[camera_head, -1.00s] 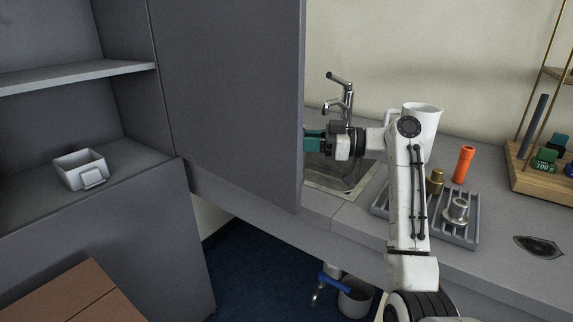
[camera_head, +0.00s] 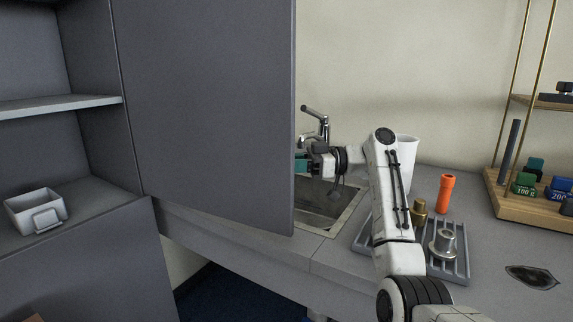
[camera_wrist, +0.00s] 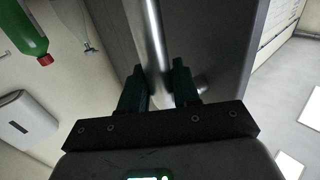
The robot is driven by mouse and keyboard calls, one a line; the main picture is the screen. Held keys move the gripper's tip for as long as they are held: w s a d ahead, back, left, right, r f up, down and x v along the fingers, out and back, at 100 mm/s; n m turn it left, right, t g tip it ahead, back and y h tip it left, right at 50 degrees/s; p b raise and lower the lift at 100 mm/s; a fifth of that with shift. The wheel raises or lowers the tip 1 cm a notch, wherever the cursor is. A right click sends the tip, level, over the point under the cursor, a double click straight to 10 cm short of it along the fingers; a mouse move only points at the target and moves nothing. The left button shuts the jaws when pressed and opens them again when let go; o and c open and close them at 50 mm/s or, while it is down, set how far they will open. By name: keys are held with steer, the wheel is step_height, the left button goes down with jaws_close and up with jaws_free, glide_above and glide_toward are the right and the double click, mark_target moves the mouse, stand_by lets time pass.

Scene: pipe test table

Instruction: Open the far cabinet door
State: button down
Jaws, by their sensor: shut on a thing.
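The far cabinet door (camera_head: 205,105) is a tall dark grey panel. It stands swung out from the cabinet, beside the open shelves. My gripper (camera_head: 301,164) is at the door's free right edge, its fingertips partly hidden behind the panel. In the wrist view, the two green fingers of my gripper (camera_wrist: 159,78) are shut around a shiny metal bar handle (camera_wrist: 154,40) on the door (camera_wrist: 215,45).
Open shelves (camera_head: 62,104) with a small grey bin (camera_head: 36,208) are at left. A sink (camera_head: 325,208) with a faucet (camera_head: 316,124) lies behind my arm. The counter holds a grey rack (camera_head: 461,262), an orange tube (camera_head: 446,193) and a wooden stand (camera_head: 525,208).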

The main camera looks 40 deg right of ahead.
steer(key=shift+a+f, duration=0.1)
steer(key=shift+f, duration=0.05)
steer(key=c, duration=0.9)
jaws_free()
steer(key=shift+w, duration=0.1)
steer(key=shift+c, duration=0.2)
steer(key=v, duration=1)
steer(key=shift+s+d, duration=0.3)
